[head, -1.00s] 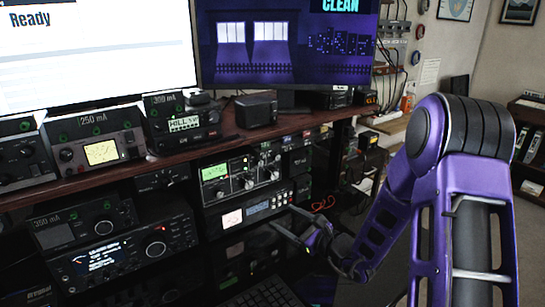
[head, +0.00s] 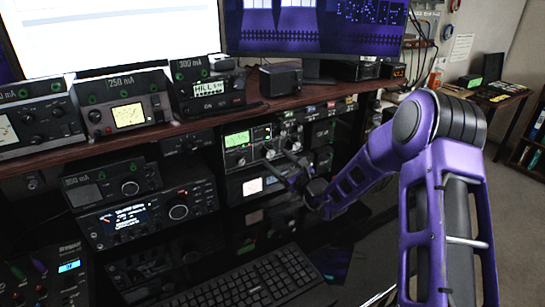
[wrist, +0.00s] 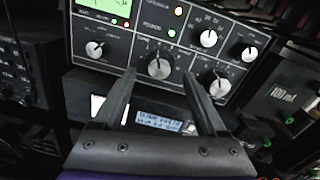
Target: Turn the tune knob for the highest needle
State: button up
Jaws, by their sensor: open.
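The tuner (head: 240,158) is a dark panel with a lit green meter (head: 237,139) and several knobs, on the shelf below the desk top. In the wrist view, the green meter (wrist: 108,10) is cut off by the top edge, and its needle cannot be read. In the head view my gripper (head: 279,164) hides part of the tuner.
A unit with a small blue-white display (wrist: 160,122) lies just below the tuner. A keyboard (head: 245,280) lies on the dark lower surface. Radios (head: 145,215) stand to the left. A dark unit (wrist: 285,95) stands close on the right. Monitors are above.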

aim_at(271, 154)
jog(key=shift+x, duration=1.7)
grip_shut()
